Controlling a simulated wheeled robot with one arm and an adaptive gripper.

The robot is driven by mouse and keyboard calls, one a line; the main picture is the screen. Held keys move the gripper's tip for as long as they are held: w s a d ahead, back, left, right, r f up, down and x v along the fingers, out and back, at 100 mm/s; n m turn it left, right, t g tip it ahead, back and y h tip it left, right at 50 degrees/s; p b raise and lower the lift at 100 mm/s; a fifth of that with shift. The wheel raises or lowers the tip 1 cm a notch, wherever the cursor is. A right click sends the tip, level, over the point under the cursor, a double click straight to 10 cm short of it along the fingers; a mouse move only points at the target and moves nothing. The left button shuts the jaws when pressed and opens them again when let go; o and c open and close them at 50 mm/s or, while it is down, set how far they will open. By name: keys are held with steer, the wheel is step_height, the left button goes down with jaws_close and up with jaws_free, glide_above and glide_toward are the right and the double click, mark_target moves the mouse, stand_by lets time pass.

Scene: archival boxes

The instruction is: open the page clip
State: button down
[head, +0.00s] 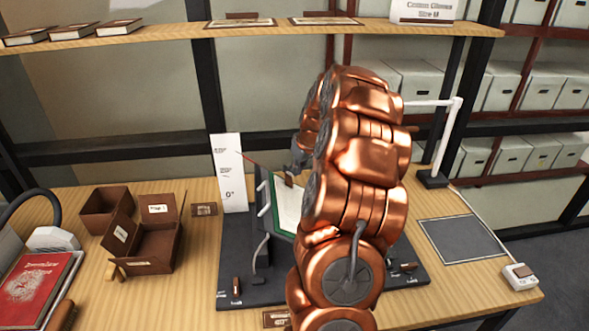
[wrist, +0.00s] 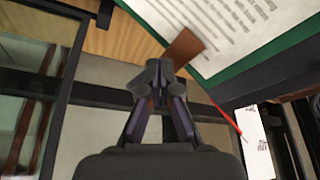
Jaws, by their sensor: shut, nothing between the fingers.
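A brown tab that looks like the page clip (wrist: 184,48) lies at the edge of a printed page (wrist: 225,25) in the wrist view. In the head view the brown tab (head: 289,181) is small, at the top of the page (head: 286,207). The page rests in a green-edged book (wrist: 275,45) on a tilted stand. My gripper (wrist: 158,74) is shut and empty, with its fingertips close beside the tab; I cannot tell if they touch it. In the head view my gripper (head: 296,163) is just above the tab, and my copper arm hides the book's right side.
A white scale card (head: 230,175) with a thin red pointer stands left of the book. Open brown boxes (head: 150,245) and a red book (head: 38,290) are at left. A white lamp post (head: 447,140) and a bare dark mat (head: 462,240) are at right. A shelf (head: 270,30) crosses behind.

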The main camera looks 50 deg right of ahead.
steer(key=shift+w+d, duration=0.1)
steer(key=shift+w, duration=0.05)
steer(key=shift+w+d, duration=1.6)
steer(key=shift+w, duration=0.25)
steer(key=w+a+b+v, duration=0.1)
steer(key=v, duration=0.8)
steer(key=shift+a+r, duration=0.2)
steer(key=shift+r, duration=0.4)
steer(key=shift+w, duration=0.1)
